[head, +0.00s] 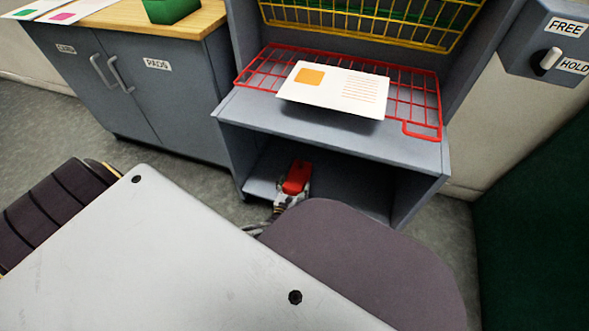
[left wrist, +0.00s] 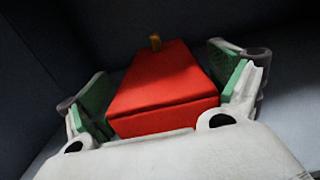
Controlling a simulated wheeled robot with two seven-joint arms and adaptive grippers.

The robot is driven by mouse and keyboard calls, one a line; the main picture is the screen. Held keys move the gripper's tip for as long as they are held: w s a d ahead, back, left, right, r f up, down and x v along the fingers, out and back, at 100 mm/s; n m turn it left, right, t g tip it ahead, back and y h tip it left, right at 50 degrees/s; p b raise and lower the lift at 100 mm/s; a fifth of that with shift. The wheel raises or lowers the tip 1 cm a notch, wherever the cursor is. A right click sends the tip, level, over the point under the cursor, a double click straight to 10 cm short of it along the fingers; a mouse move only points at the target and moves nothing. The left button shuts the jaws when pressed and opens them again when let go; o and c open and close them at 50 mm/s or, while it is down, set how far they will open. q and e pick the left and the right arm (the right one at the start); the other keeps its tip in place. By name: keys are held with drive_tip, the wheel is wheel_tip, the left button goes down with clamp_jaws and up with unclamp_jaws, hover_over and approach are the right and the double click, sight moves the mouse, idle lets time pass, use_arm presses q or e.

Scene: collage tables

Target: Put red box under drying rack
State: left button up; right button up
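The red box (head: 297,176) is inside the open lower compartment of the grey cabinet (head: 330,132), below the red wire drying rack (head: 258,68). My left gripper (head: 292,188) reaches into that compartment at the box. In the left wrist view the red box (left wrist: 165,88) lies between the two green-padded fingers of my left gripper (left wrist: 168,92), and a small brown knob shows at its far end. Dark gaps show between the pads and the box sides, so the fingers look open around it. My right gripper is not in view.
A white card (head: 335,88) lies on the red rack, with a yellow wire rack (head: 375,22) above. A drawerless grey cupboard (head: 150,95) with a wooden top stands left. A FREE/HOLD switch box (head: 545,40) is at right. The compartment's right side looks empty.

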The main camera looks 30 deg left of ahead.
sight(291, 190)
use_arm(q)
drive_tip(key=shift+r, duration=0.1)
idle(0.5)
drive_tip(key=shift+s, duration=0.3)
drive_tip(key=p+v, duration=0.2)
drive_tip(key=v, duration=0.4)
drive_tip(key=shift+s+d, duration=0.15)
drive_tip(key=shift+s, duration=0.25)
